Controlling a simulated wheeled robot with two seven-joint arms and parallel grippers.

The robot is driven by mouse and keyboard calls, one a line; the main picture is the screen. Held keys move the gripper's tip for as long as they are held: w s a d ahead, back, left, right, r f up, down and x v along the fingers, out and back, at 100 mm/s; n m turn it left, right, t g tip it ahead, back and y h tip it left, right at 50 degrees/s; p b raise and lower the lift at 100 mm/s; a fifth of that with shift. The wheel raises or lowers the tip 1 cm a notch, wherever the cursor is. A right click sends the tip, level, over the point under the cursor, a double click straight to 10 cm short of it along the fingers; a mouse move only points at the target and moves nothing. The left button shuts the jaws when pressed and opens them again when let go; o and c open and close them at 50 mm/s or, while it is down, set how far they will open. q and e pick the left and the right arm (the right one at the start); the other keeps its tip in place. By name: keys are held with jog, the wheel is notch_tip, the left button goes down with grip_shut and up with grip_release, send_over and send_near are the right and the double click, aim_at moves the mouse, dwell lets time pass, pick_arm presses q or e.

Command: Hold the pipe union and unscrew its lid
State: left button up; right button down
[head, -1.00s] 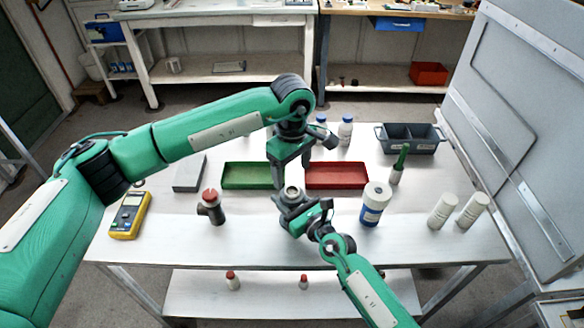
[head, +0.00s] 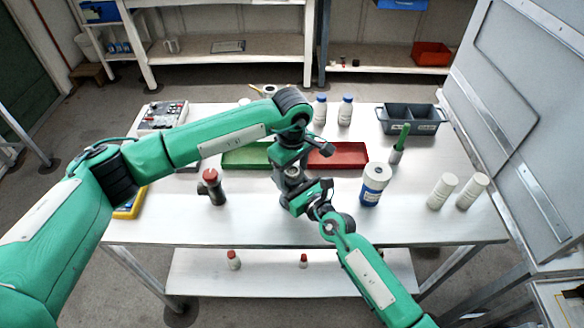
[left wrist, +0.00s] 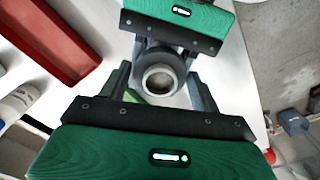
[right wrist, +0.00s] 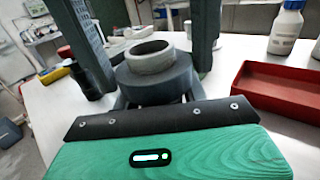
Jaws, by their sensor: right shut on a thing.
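The pipe union (head: 291,173) is dark grey with a pale round ring at its open top. It stands upright in my right gripper (head: 299,194), whose fingers are mostly hidden. The union also shows in the left wrist view (left wrist: 158,79) and the right wrist view (right wrist: 155,72). My left gripper (head: 289,168) points down over it from above. Its fingers are spread, one on each side of the union's top, with gaps visible in the left wrist view. The union's lower part is hidden, and I cannot tell a separate lid from the dark collar.
A dark pipe piece with a red cap (head: 211,187) stands at left. A green tray (head: 245,157) and a red tray (head: 338,156) lie behind the grippers. A white-and-blue bottle (head: 374,184) stands close at right. The front table strip is clear.

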pick_arm(q)
jog(key=c, duration=0.7)
jog(key=n, duration=0.6)
jog(key=shift+n, duration=0.3)
jog(key=o, duration=1.1)
jog(key=shift+r, duration=0.1)
jog(key=shift+r, duration=2.2)
pick_arm(e)
jog(key=c, duration=0.7)
grip_release()
jog(key=shift+s, duration=0.1)
